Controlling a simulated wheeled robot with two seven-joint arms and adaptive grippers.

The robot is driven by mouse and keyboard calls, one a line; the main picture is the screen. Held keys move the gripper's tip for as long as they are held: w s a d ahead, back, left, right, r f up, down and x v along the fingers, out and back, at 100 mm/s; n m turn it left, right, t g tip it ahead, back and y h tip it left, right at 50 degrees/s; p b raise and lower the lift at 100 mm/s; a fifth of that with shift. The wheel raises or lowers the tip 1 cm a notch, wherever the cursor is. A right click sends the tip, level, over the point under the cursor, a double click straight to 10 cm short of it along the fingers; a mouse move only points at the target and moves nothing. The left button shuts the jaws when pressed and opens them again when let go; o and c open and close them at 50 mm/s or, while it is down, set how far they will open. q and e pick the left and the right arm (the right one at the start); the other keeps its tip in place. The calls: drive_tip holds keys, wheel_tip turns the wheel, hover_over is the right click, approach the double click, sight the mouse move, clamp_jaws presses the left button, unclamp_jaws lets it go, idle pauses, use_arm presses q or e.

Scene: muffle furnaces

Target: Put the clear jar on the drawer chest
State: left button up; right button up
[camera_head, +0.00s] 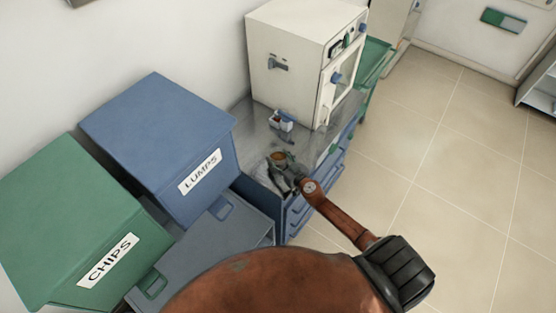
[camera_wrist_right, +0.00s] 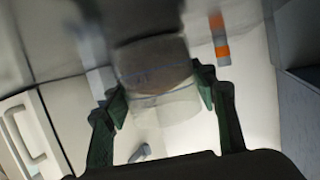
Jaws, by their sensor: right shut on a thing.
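The clear jar (camera_wrist_right: 163,100) is between the two green-black fingers of my right gripper (camera_wrist_right: 160,95) in the right wrist view. It is see-through, blurred, with something brownish in its middle. In the head view my right gripper (camera_head: 281,165) is shut on it over the front part of the drawer chest's grey top. The drawer chest (camera_head: 318,200) has blue drawer fronts and a grey metal top. I cannot tell whether the jar touches that top. My left gripper is in neither view.
A cream furnace (camera_head: 290,60) stands on the chest's far end. A small white holder (camera_head: 281,121) with red and blue bits stands between furnace and gripper. A blue LUMPS bin (camera_head: 165,140) and a green CHIPS bin (camera_head: 75,215) are at left. Open floor (camera_head: 440,130) lies at right.

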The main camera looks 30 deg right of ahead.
drive_tip(key=shift+r, duration=0.2)
drive_tip(key=shift+f, duration=0.3)
drive_tip(key=o, duration=1.4)
drive_tip(key=shift+r, duration=0.15)
drive_tip(key=shift+s+r, duration=0.1)
drive_tip(key=shift+r, duration=0.1)
drive_tip(key=p+v, duration=0.1)
drive_tip(key=v, duration=1)
drive_tip(key=shift+s, duration=0.4)
